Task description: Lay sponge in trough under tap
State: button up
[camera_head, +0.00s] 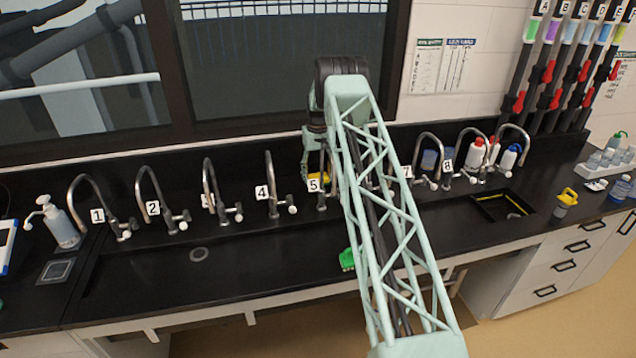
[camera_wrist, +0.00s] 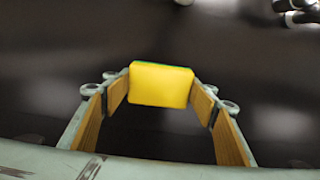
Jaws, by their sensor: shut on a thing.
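A yellow sponge (camera_wrist: 161,86) with a thin green far edge is between the tips of my gripper (camera_wrist: 160,92) in the wrist view. My gripper is shut on it, with a wooden-faced finger on each side. In the head view a bit of yellow, apparently the sponge (camera_head: 325,169), shows by the tap labelled 5 (camera_head: 315,185), partly hidden by my arm. The black trough (camera_head: 150,275) runs along the bench below the numbered taps. Dark surface lies beyond the sponge in the wrist view. I cannot tell whether the sponge touches anything below.
Taps 1 (camera_head: 84,195), 2 (camera_head: 149,192) and 4 (camera_head: 270,180) stand along the back wall. A green object (camera_head: 347,260) lies at the trough's front edge, beside my arm. A soap bottle (camera_head: 62,228) stands at left. A small basin (camera_head: 500,206) and bottles are at right.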

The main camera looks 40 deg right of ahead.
aim_at(318, 176)
jog(key=shift+f, duration=1.35)
jog(key=shift+f, duration=0.15)
jog(key=o, duration=0.8)
jog(key=shift+o, duration=0.2)
jog(key=shift+r+b, duration=0.65)
jog(key=shift+r, duration=5.5)
